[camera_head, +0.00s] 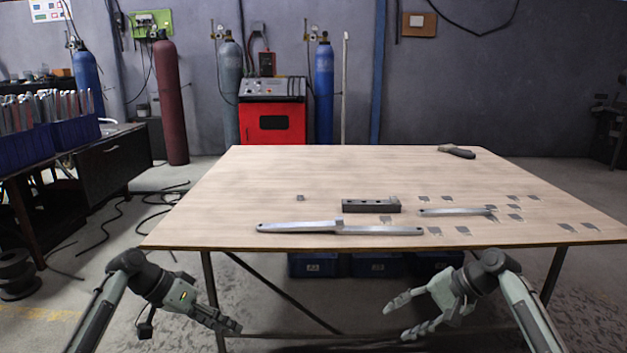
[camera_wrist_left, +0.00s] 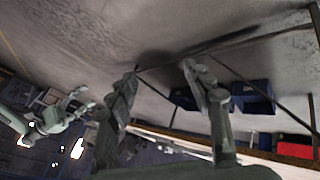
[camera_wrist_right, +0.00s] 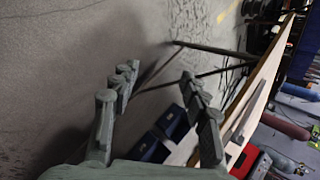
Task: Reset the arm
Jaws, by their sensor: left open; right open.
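My left gripper (camera_head: 228,325) hangs in front of the table's near edge, below the tabletop, at the lower left of the head view. Its two fingers stand apart and empty in the left wrist view (camera_wrist_left: 160,80). My right gripper (camera_head: 396,319) is also below and in front of the near edge, at the lower right, pointing left. Its fingers are apart with nothing between them in the right wrist view (camera_wrist_right: 158,85). Neither gripper touches anything on the table.
On the wooden table (camera_head: 250,180) lie a long metal bracket (camera_head: 340,228), a dark block with holes (camera_head: 371,206), a thinner metal bar (camera_head: 455,211), several small grey plates (camera_head: 515,217) and a dark tool (camera_head: 456,151). Blue bins (camera_head: 381,265) stand underneath. The table's left half is mostly clear.

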